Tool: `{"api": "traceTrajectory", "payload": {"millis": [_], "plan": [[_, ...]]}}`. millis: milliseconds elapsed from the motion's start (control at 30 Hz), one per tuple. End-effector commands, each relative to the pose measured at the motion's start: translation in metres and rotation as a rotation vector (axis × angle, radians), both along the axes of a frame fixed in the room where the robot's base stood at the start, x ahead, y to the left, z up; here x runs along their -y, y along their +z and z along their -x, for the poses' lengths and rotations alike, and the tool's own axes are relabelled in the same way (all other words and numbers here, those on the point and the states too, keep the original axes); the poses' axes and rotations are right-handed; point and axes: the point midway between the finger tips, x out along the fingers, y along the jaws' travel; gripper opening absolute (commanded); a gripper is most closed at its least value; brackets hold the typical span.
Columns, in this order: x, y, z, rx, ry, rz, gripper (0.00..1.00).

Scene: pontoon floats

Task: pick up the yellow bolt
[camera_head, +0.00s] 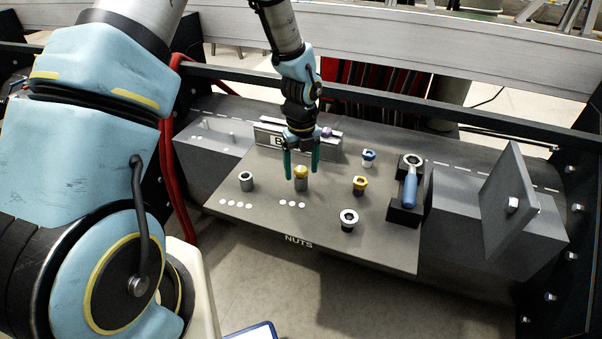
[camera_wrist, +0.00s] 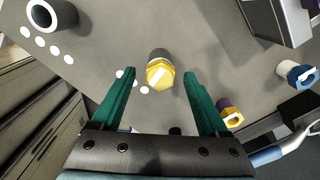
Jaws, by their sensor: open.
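The yellow bolt (camera_head: 301,172) has a hexagonal yellow head and stands upright in a grey cylindrical holder on the dark work board. It also shows in the wrist view (camera_wrist: 160,73), seen from above, near the middle and just beyond the fingertips. My gripper (camera_head: 301,176) has green fingers and is open over the bolt. In the head view one finger is on each side of the bolt head. In the wrist view the gripper (camera_wrist: 160,73) has clear gaps on both sides of the bolt, and nothing is held. I cannot tell the exact height gap.
A grey holder (camera_head: 246,182) stands to the left. A yellow nut (camera_head: 360,184), a blue-topped piece (camera_head: 368,158) and a black-and-white nut (camera_head: 348,219) stand to the right. A blue-handled wrench (camera_head: 410,185) sits further right. A labelled bolt rack (camera_head: 265,140) lies behind my gripper.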

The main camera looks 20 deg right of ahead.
Motion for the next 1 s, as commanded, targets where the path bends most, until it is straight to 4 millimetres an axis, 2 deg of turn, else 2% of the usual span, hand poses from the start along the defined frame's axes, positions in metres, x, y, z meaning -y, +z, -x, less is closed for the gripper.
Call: {"api": "traceTrajectory", "payload": {"millis": [67, 700, 1000], "plan": [[-0.0001, 0.0000, 0.0000, 0.000, 0.000, 0.000, 0.73], [-0.0003, 0.0002, 0.0001, 0.000, 0.000, -0.001, 0.01], [-0.0002, 0.0005, -0.0001, 0.000, 0.000, -0.001, 0.00]]}}
